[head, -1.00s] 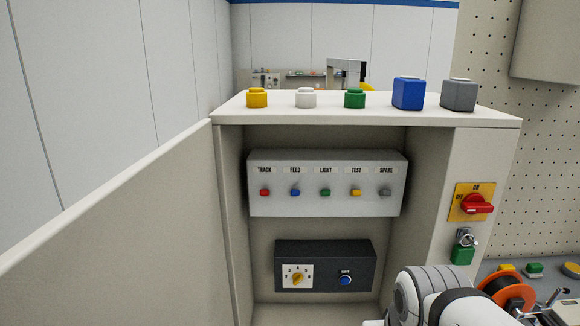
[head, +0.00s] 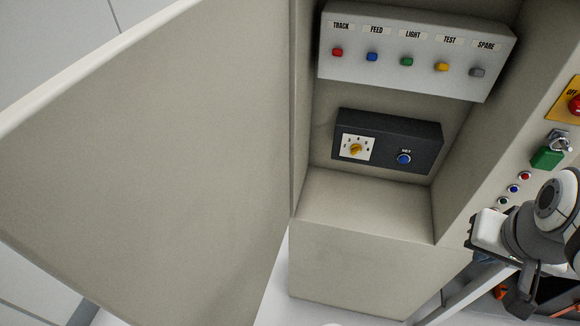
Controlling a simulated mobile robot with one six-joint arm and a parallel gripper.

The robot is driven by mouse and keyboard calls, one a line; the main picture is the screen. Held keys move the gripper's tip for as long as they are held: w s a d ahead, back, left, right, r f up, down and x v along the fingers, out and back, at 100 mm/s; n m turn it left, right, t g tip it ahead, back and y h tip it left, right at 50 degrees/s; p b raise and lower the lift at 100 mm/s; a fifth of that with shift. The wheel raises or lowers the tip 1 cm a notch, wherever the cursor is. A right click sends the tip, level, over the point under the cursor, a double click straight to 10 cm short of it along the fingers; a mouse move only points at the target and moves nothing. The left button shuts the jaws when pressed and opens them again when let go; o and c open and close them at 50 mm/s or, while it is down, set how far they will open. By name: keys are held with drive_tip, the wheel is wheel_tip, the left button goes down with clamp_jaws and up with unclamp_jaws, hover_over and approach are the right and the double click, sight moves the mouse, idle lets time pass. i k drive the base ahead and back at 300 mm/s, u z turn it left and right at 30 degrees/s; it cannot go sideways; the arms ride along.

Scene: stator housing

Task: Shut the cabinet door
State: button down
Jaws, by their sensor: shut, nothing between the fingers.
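The cabinet door (head: 160,150) is a large beige panel on the left in the head view. It stands wide open, swung out to the left from its hinge edge beside the cabinet opening. The cabinet (head: 365,215) is beige, and its inside is in plain view. My arm shows at the right edge, in front of the cabinet's right side. My gripper (head: 520,300) seems to be the dark part low at the right; it is shut and empty, well apart from the door. Its fingertips are hard to make out.
Inside the cabinet are a grey panel (head: 412,75) with several coloured buttons and a dark box (head: 387,142) with a yellow knob and a blue button. Pale floor shows below the door.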

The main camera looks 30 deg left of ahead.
sight(147, 176)
drive_tip(key=z, duration=1.05)
drive_tip(key=k, duration=1.65)
drive_tip(key=u, duration=1.5)
